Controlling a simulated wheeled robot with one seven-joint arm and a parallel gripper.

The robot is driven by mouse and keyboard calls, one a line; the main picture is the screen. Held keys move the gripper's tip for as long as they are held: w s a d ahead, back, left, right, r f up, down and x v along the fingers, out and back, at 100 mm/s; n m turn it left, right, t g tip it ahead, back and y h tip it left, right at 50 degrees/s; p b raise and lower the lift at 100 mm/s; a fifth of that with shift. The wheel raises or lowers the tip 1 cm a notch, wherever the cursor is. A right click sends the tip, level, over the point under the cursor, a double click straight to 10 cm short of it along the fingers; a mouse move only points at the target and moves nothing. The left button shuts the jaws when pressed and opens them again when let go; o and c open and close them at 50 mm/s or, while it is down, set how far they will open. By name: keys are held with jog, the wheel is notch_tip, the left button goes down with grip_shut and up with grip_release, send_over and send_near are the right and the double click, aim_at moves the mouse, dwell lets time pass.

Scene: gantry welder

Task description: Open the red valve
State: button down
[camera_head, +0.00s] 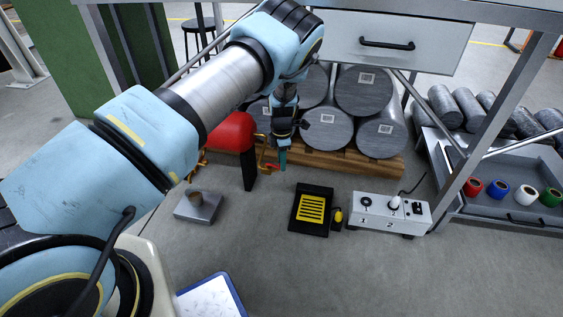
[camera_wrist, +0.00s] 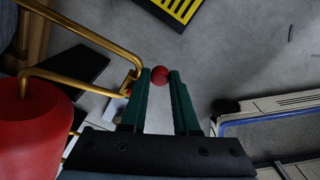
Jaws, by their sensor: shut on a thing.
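A red ball-shaped knob (camera_wrist: 160,75), which looks like part of the red valve, sits between the fingertips in the wrist view. My gripper (camera_wrist: 161,84) has its two green fingers shut on it. A brass pipe (camera_wrist: 85,45) leads from the red tank (camera_wrist: 35,135) to a fitting beside the left finger. In the head view my gripper (camera_head: 282,160) points down just right of the red tank (camera_head: 231,132), next to the brass pipework (camera_head: 267,167). The knob is hidden there, and how far the valve is turned cannot be told.
Grey cylinders (camera_head: 326,128) lie stacked on a wooden pallet (camera_head: 350,166) behind the gripper. A black tray with a yellow grille (camera_head: 311,208) and a white control box (camera_head: 380,211) stand on the floor to the right. A drawer (camera_head: 390,43) hangs above.

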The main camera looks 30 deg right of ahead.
jog(key=c, duration=0.7)
grip_release()
jog(key=shift+o, duration=0.2)
notch_tip(320, 180, up, 11)
jog(key=p, duration=0.1)
jog(key=shift+p, duration=0.35)
